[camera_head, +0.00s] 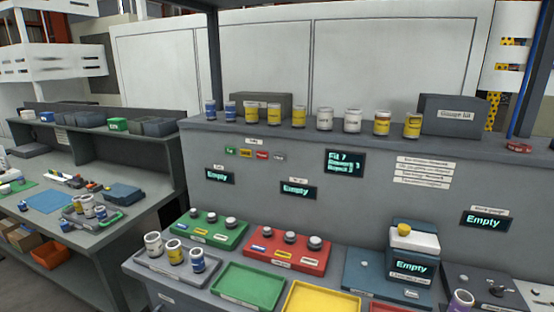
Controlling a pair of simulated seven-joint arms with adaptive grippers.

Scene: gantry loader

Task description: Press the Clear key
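No key that I can read as Clear stands out; the lettering is too small. A blue scale-like station (360,272) at the front right carries a dark block whose display (411,268) reads "Empty", with a yellow-topped white item on top. A small white label or key (411,293) sits low on its front, its text unreadable. A dark panel (470,280) with a knob and small buttons stands to its right, cut by the frame edge. Neither of my grippers is in view.
A green rack (208,236) and a red rack (287,262) hold dark-capped pieces. A grey tray (150,265) holds three jars. Empty green (250,287) and yellow (320,299) trays lie in front. Several jars line the upper shelf.

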